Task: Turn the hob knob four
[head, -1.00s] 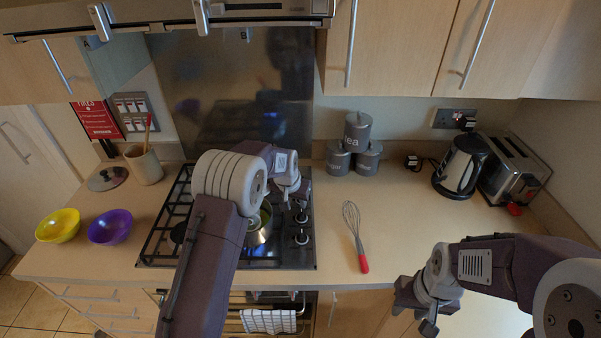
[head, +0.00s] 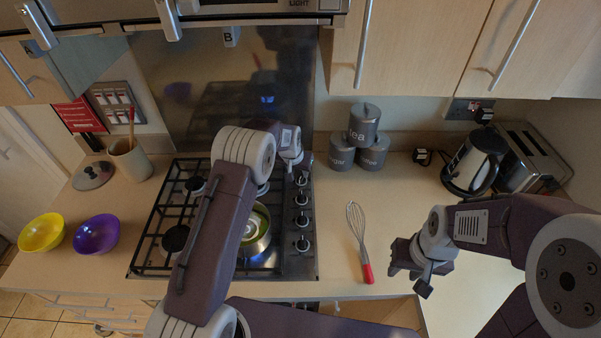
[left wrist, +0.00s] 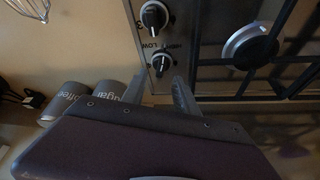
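Several hob knobs run in a row along the hob's right side; the front one (head: 303,244) and those behind it show in the head view. My left gripper (head: 300,163) is at the back end of this row. In the left wrist view its two fingers (left wrist: 162,88) are apart, with the rearmost visible knob (left wrist: 162,61) at the gap between their tips. I cannot tell whether they touch it. Another knob (left wrist: 154,15) is clear of the fingers. My right gripper (head: 409,279) appears open and empty, near the counter's front edge.
A pan (head: 256,238) sits on the hob (head: 150,250), partly behind my left arm. Grey canisters (head: 364,125) stand behind the knobs at right. A whisk (head: 360,240) lies right of the hob. A kettle (head: 470,165) and toaster (head: 530,155) are at back right.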

